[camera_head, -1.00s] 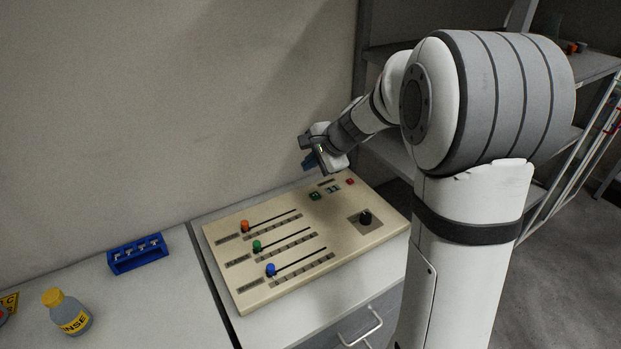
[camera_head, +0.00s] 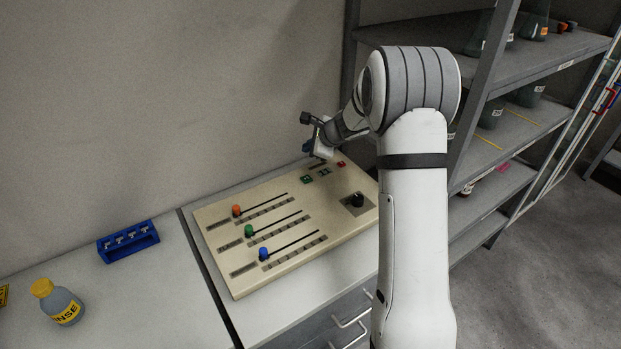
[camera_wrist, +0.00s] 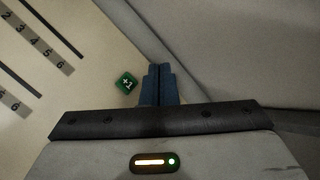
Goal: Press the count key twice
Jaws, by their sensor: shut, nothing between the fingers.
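The beige control panel (camera_head: 290,249) lies on the bench. The count key is a small green key marked +1 (camera_wrist: 126,83); it also shows near the panel's back edge in the head view (camera_head: 306,179). My gripper (camera_head: 308,148) is above the back edge of the panel, behind the green key. In the wrist view the blue fingers of my gripper (camera_wrist: 160,67) are together and empty, just right of the green key. The gap between fingertips and panel is hard to judge. A small display (camera_head: 324,171) and a red key (camera_head: 341,164) sit right of the green key.
Orange (camera_head: 236,210), green (camera_head: 249,230) and blue (camera_head: 263,253) slider knobs and a black dial (camera_head: 357,200) are on the panel. A blue rack (camera_head: 128,242) and a yellow-capped bottle (camera_head: 62,304) stand left. The wall is close behind; a grey shelf (camera_head: 485,75) stands right.

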